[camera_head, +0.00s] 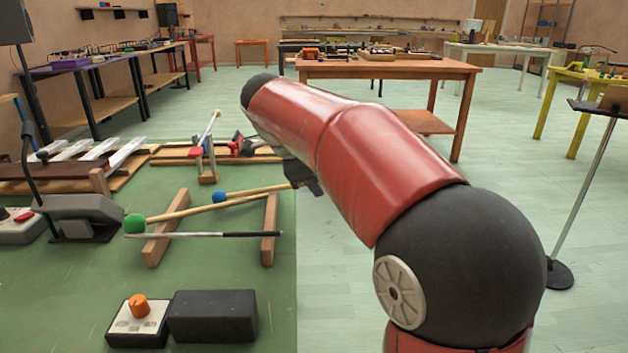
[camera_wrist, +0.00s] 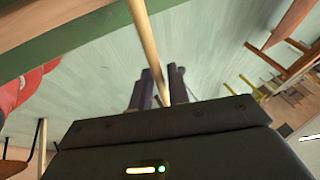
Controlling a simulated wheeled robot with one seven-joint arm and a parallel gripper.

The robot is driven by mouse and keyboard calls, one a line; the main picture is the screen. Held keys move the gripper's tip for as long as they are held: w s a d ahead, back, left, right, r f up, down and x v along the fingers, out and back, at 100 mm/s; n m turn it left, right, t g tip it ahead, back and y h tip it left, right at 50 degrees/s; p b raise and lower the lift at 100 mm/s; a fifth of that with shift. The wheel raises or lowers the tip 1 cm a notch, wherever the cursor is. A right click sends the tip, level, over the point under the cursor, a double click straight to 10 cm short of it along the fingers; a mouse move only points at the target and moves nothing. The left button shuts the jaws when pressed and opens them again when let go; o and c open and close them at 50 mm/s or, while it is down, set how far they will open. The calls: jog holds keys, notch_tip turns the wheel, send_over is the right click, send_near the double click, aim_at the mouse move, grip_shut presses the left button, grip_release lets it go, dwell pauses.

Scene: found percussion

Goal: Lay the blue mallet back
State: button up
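The blue mallet has a round blue head (camera_head: 219,197) and a pale wooden stick, which points right toward my gripper (camera_head: 303,182). In the wrist view the stick (camera_wrist: 146,35) runs between the two dark fingers of my gripper (camera_wrist: 160,88), which appear closed against it near its end. The head is above or beside the green mallet's stick; I cannot tell whether they touch. The rack has two slanted wooden rails, left (camera_head: 165,232) and right (camera_head: 269,230). The blue mallet's stick crosses the right rail's far end; contact is unclear.
A green-headed mallet (camera_head: 134,223) and a thin dark-handled beater (camera_head: 203,235) lie across the rack. A knob box (camera_head: 138,320) and black box (camera_head: 213,316) stand in front. A small wooden stand (camera_head: 206,163) is behind. The green table (camera_head: 70,290) ends right of the rack.

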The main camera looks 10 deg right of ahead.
jog(key=shift+o, duration=1.1)
jog(key=shift+r+p, duration=0.55)
jog(key=p+v, duration=0.2)
jog(key=v, duration=1)
jog(key=s+d+f+n+t+y, duration=0.1)
jog(key=s+d+f+n+y, duration=0.1)
jog(key=s+f+n, duration=0.8)
jog(key=s+d+f+n+t+y, duration=0.1)
jog(key=s+d+f+n+y, duration=0.2)
jog(key=s+f+n, duration=0.7)
jog(key=s+f, duration=0.1)
jog(key=s, duration=0.1)
jog(key=shift+s, duration=0.4)
jog(key=shift+o, duration=0.5)
